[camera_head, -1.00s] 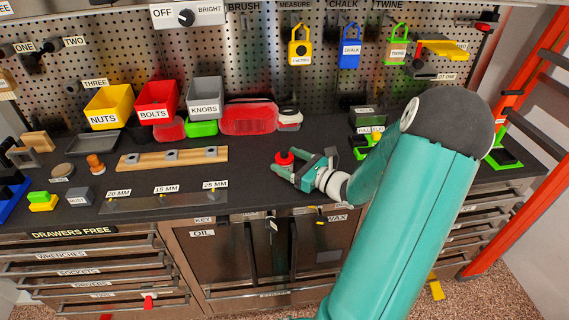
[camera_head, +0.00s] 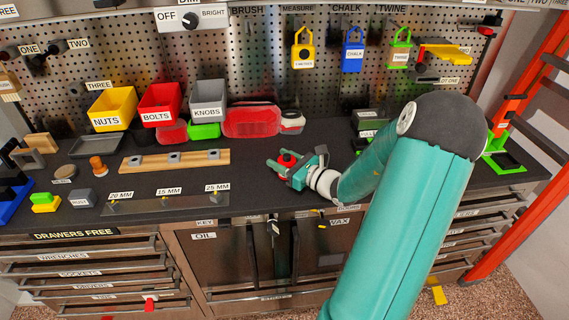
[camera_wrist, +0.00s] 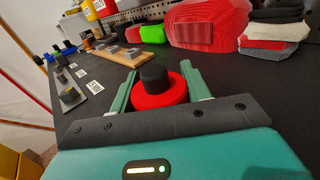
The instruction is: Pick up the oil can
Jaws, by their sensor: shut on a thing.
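A round red object with a black cap, which looks like the oil can (camera_wrist: 158,96), stands between the two green fingers of my gripper (camera_wrist: 158,76) in the wrist view. The fingers lie along its left and right sides, and my gripper is shut on it. In the head view, my gripper (camera_head: 280,168) is low over the dark benchtop, with the red top of the can (camera_head: 287,158) showing between its fingers. The lower part of the can is hidden. I cannot tell whether it touches the bench.
Yellow (camera_head: 112,108), red (camera_head: 160,105) and grey (camera_head: 208,100) bins stand along the back. A red case (camera_head: 250,121) lies behind my gripper. A wooden rail (camera_head: 175,160) is to the left. The benchtop (camera_head: 250,165) around my gripper is mostly clear.

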